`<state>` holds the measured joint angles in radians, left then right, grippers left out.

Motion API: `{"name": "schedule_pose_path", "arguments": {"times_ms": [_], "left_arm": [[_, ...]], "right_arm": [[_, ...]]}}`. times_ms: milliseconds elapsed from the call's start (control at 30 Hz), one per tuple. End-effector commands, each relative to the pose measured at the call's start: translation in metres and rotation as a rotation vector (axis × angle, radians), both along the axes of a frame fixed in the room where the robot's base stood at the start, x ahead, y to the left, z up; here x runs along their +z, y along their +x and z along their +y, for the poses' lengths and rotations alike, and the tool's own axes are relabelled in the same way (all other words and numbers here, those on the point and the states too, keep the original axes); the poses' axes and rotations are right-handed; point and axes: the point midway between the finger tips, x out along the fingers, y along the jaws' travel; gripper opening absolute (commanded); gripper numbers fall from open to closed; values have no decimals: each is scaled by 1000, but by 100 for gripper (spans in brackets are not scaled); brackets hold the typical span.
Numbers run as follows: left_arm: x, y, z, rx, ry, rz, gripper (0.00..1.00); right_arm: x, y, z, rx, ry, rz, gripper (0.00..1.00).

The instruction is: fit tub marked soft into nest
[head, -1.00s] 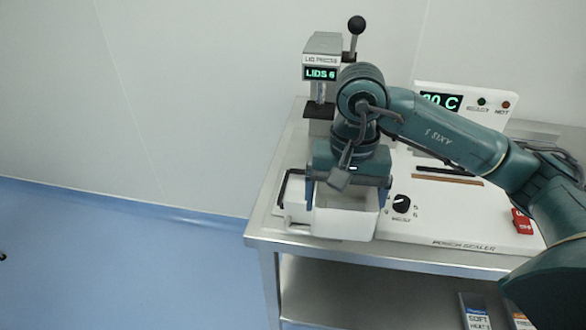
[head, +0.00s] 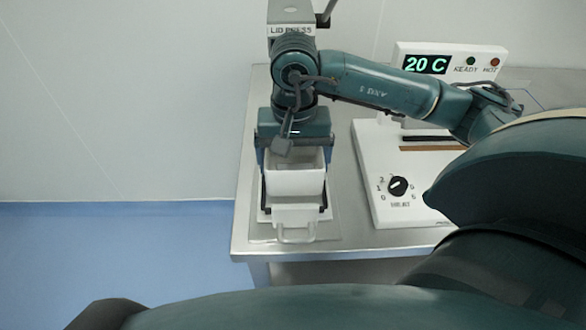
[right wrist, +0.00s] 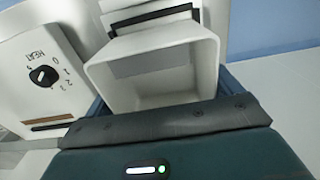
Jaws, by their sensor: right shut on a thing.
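My right gripper (head: 294,158) is shut on a white open-topped tub (head: 295,182), with a finger on each of two sides. The tub also shows in the right wrist view (right wrist: 150,72), and its inside looks empty. No marking on it can be read. Below it, a black-edged frame (head: 265,206) with a white handled front piece (head: 296,219) stands on the steel table; this looks like the nest. The tub overlaps the frame in the head view, so I cannot tell whether it touches or hangs above it. My left gripper is not in view.
The lid press (head: 291,14) stands behind my right arm, partly hidden by it. A white sealer with a dial (head: 398,186) lies close to the right, its raised panel reading 20 C. The steel table's (head: 245,225) left edge is near the frame.

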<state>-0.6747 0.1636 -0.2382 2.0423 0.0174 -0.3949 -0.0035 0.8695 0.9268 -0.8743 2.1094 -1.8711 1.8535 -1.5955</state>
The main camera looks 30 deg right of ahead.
Motion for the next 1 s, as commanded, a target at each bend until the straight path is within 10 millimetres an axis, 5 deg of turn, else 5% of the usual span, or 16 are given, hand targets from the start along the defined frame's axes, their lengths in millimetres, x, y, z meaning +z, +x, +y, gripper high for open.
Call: {"name": "schedule_pose_path", "arguments": {"times_ms": [233, 767, 800, 1000], "left_arm": [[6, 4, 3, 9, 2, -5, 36], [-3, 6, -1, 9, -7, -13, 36], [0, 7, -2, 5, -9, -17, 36], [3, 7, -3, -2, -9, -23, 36]], "right_arm": [[-33, -1, 0, 0, -1, 3, 67], [-46, 0, 0, 1, 0, 0, 67], [-45, 0, 0, 1, 0, 1, 92], [-46, -2, 0, 1, -2, 8, 100]]}}
